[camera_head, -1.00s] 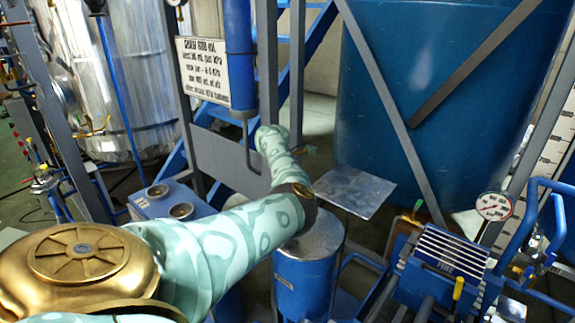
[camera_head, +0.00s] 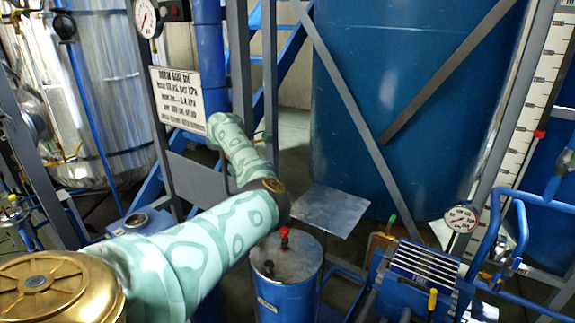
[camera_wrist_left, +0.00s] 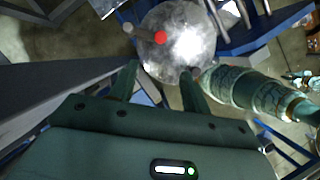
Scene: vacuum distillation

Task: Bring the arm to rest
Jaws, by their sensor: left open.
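My left arm, teal with a pale pattern, reaches across the head view from the lower left. Its gripper cannot be made out there. In the left wrist view my left gripper (camera_wrist_left: 160,70) is open, its two fingers apart with nothing between them. Beyond the fingertips is a round shiny metal top (camera_wrist_left: 190,50) with a red knob (camera_wrist_left: 160,37). It looks like the top of the blue cylinder (camera_head: 287,290), which has a red-topped fitting (camera_head: 284,237) in the head view. My right gripper is in neither view.
A large blue tank (camera_head: 400,100) stands behind, with grey struts before it. A white sign (camera_head: 178,98) hangs on a grey frame left of it. A flat metal plate (camera_head: 330,209), a ribbed blue unit (camera_head: 425,268) and a gauge (camera_head: 461,217) lie right of my arm.

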